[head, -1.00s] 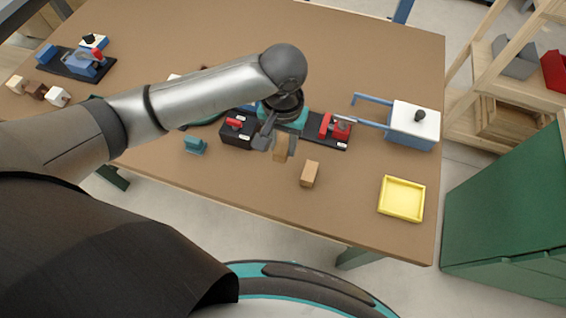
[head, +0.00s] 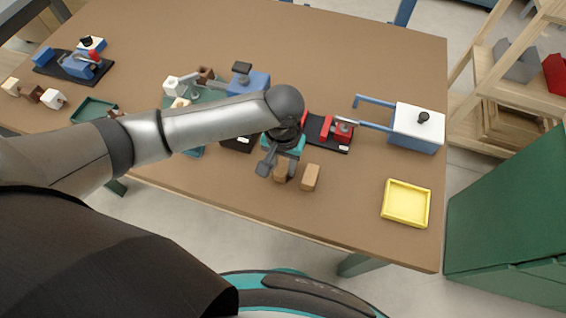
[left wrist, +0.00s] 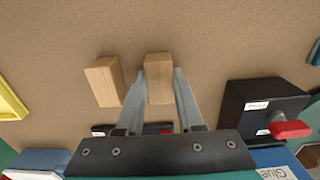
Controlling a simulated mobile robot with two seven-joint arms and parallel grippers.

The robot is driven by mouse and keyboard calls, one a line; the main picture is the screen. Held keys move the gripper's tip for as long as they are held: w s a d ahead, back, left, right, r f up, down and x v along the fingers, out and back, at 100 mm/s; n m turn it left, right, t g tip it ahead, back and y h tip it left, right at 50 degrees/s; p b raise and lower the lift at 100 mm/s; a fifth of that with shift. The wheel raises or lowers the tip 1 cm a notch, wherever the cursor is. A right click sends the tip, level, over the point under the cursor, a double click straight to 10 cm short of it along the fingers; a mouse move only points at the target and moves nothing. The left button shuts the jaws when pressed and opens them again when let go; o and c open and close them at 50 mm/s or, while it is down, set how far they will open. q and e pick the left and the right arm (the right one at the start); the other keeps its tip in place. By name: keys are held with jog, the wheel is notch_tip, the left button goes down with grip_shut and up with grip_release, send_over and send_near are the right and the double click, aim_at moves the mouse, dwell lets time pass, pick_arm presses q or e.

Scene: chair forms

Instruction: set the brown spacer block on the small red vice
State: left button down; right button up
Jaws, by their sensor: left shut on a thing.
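My left gripper (head: 273,169) is shut on a brown wooden block (head: 282,173). In the left wrist view this block (left wrist: 159,78) sits between the two grey fingers. A second brown block (head: 310,177) stands on the table just to its right; it also shows in the left wrist view (left wrist: 104,82), apart from the fingers. Whether the held block touches the table I cannot tell. The small red vice (head: 342,131) is on a black base, behind and right of the gripper. In the left wrist view the gripper hides most of it. My right gripper is not in view.
A yellow tray (head: 407,204) lies at the right front. A blue and white box (head: 416,126) with blue bars stands right of the vice. A black box (left wrist: 262,108) with a red handle is beside the gripper. Bare table lies in front of the tray's left side.

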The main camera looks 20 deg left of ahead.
aim_at(283, 166)
pick_arm(q)
jog(key=c, duration=0.5)
grip_release()
jog(key=shift+c, duration=0.2)
notch_tip(283, 166, up, 12)
jog(key=p, duration=0.3)
jog(key=shift+r, duration=0.15)
